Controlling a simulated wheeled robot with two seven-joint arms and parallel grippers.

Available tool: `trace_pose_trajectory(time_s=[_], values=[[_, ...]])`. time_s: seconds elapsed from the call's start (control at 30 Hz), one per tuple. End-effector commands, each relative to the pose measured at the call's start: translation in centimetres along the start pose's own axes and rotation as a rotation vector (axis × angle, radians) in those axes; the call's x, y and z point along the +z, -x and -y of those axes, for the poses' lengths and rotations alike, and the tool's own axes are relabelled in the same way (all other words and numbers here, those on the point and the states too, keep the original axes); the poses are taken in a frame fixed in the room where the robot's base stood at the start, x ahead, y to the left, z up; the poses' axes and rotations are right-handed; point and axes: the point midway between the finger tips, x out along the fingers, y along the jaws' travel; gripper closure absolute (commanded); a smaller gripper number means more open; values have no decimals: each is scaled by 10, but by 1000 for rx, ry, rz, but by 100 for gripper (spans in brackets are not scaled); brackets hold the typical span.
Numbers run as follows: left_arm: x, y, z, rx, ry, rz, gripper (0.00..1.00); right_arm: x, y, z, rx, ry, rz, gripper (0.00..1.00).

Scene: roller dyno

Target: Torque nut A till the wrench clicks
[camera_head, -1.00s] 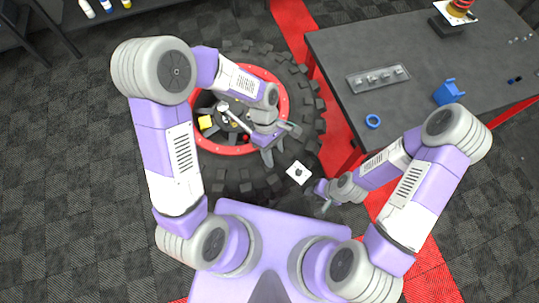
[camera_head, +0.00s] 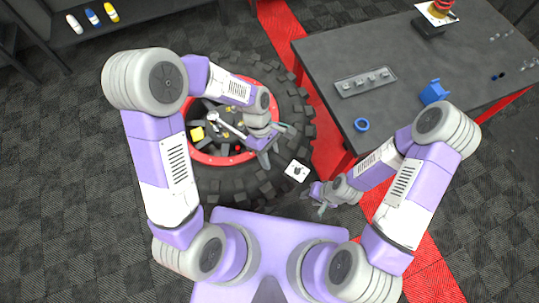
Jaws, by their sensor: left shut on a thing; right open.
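A large black tyre (camera_head: 295,105) with a red rim (camera_head: 215,159) lies flat on the floor. A silver wrench (camera_head: 229,127) lies over the wheel's middle, its round head at the upper left. My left gripper (camera_head: 267,150) is shut on the wrench's handle end, over the lower right of the rim. The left forearm and gripper hide part of the wheel. Small yellow pieces show around the hub; I cannot tell which nut is A or whether the wrench head sits on it. My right gripper (camera_head: 321,203) is open and empty, low between the tyre and the table.
A dark table (camera_head: 420,75) at right holds a grey tray (camera_head: 366,82) with several small parts, a blue ring (camera_head: 361,125) and a blue holder (camera_head: 433,92). A white marker card (camera_head: 297,170) lies by the tyre. A shelf with bottles (camera_head: 92,16) stands at upper left.

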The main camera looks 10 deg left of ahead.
Motion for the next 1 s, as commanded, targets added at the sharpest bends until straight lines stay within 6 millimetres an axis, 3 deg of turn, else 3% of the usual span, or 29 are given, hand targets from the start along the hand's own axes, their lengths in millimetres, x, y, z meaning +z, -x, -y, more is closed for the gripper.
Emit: trace_pose_trajectory(time_s=[0.5,1.0], values=[[8,19,5,-1,1,1,100,1,19,7,0,0,0,57],[10,24,6,-2,2,1,100,1,23,9,0,0,0,57]])
